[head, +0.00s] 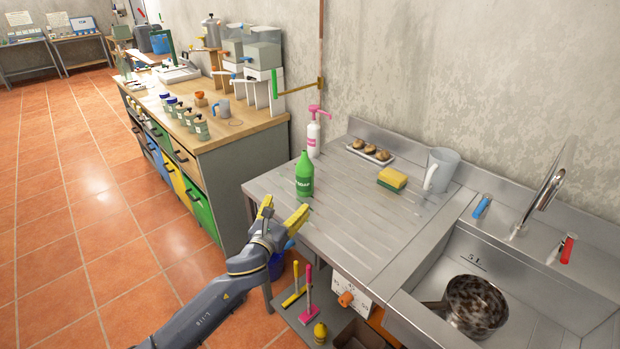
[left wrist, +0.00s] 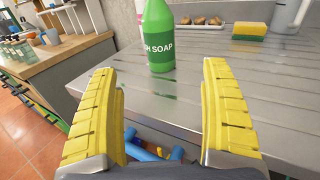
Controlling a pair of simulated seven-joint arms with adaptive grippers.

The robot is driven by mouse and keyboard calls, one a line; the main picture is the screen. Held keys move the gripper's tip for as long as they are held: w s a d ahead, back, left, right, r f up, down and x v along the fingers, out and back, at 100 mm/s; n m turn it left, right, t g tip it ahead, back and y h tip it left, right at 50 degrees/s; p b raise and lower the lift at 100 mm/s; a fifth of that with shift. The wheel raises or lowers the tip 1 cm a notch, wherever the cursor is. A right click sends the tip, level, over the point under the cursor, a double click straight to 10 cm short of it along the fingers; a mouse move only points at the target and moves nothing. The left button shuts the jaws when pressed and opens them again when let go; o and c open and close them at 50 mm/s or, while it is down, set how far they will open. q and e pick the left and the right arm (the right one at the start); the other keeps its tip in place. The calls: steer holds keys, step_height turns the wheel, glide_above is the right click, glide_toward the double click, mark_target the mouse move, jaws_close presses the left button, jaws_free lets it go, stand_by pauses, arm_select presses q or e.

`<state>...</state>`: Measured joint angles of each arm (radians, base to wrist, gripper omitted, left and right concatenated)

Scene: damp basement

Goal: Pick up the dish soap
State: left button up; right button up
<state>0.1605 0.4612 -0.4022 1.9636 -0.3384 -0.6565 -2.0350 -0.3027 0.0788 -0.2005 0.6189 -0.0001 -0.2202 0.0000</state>
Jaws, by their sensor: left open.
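The dish soap is a green bottle (head: 304,174) standing upright near the left front corner of the steel counter. In the left wrist view the bottle (left wrist: 159,38) stands beyond the fingertips, with "SOAP" readable on its label and its top cut off by the frame. My left gripper (head: 282,214) has yellow fingers spread apart at the counter's front edge, just short of the bottle. In the left wrist view the gripper (left wrist: 160,75) is empty, and its fingers do not touch the bottle. My right gripper is not in view.
A white bottle with a pink pump (head: 313,135) stands behind the soap. A tray of brown items (head: 370,153), a sponge (head: 392,179) and a pitcher (head: 440,170) are farther right. The sink (head: 430,287) holds a pot (head: 475,305). The counter's middle is clear.

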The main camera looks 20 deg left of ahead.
mark_target(305, 178)
arm_select(q)
steer(key=w, duration=1)
steer(key=w+d, duration=0.1)
steer(key=w, duration=0.4)
steer(key=shift+w+f, duration=0.15)
steer(key=c, duration=1.5)
